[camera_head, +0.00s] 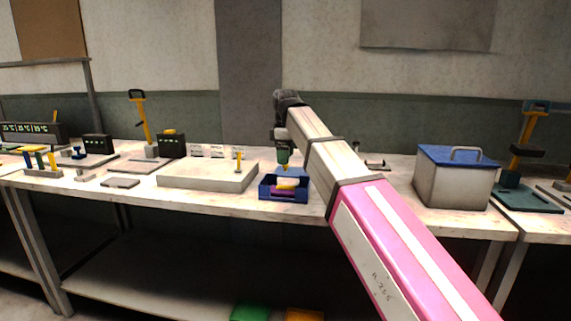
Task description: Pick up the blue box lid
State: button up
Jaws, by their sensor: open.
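The blue box lid (457,156) lies flat on a grey box at the right of the table, with a pale metal handle (467,151) standing on its top. My gripper (284,168) is far to the left of the lid, pointing down over a small blue bin (284,193). The gripper is open and small in the picture, so its fingertips are hard to make out. It is well apart from the lid.
The grey box (450,187) stands near the table's right end. A yellow-handled press (527,145) stands close to its right. A pale slab (208,177) lies left of the bin. The white tabletop (395,196) left of the box is mostly clear.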

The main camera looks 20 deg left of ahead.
aim_at(284, 170)
jog(key=u, duration=1.35)
